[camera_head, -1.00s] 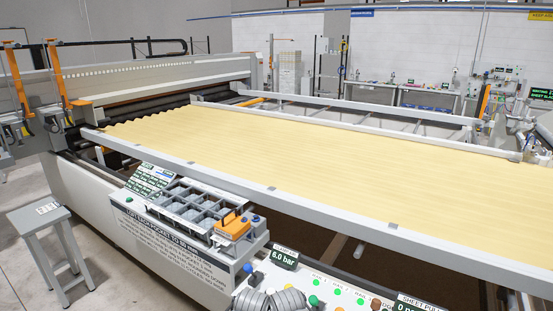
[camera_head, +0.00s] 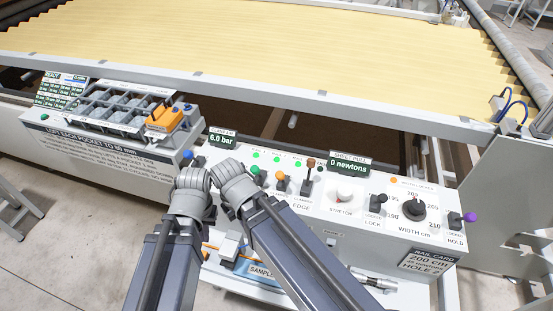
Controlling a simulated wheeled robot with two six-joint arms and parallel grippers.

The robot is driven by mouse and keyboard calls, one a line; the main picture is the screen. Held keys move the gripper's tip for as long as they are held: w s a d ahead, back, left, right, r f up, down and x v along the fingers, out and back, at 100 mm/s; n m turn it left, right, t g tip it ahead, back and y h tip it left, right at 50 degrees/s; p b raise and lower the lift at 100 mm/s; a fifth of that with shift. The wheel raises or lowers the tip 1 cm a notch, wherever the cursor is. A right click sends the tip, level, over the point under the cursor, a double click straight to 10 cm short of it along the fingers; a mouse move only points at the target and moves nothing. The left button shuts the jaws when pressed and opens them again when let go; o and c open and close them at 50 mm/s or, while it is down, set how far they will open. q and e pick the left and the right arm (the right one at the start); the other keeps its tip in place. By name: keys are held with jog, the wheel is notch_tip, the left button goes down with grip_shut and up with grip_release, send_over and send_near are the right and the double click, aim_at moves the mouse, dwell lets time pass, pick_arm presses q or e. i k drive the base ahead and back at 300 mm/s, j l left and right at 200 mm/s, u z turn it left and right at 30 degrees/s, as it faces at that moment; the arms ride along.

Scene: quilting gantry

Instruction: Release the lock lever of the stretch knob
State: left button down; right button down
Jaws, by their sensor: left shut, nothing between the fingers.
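The white stretch knob (camera_head: 345,196) sits on the white control panel (camera_head: 320,222), above the word STRETCH. The small black lock lever (camera_head: 377,203) stands just right of it, above the word LOCK; its exact position is too small to read. My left gripper (camera_head: 192,178) is at the panel's left end, shut and empty. My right gripper (camera_head: 230,172) is close beside it on the right; its fingers are hidden, so I cannot tell whether it is open. Both are well left of the lock lever and apart from it.
A brown-topped edge lever (camera_head: 309,170) stands between my grippers and the stretch knob. The width dial (camera_head: 412,208) and a purple-tipped hold lever (camera_head: 468,217) are farther right. The sheet pull display (camera_head: 349,163) reads 0 newtons. Yellow sheet (camera_head: 280,50) lies behind.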

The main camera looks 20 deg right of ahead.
aim_at(382, 198)
jog(key=k+z, duration=0.1)
jog(key=z, duration=1.55)
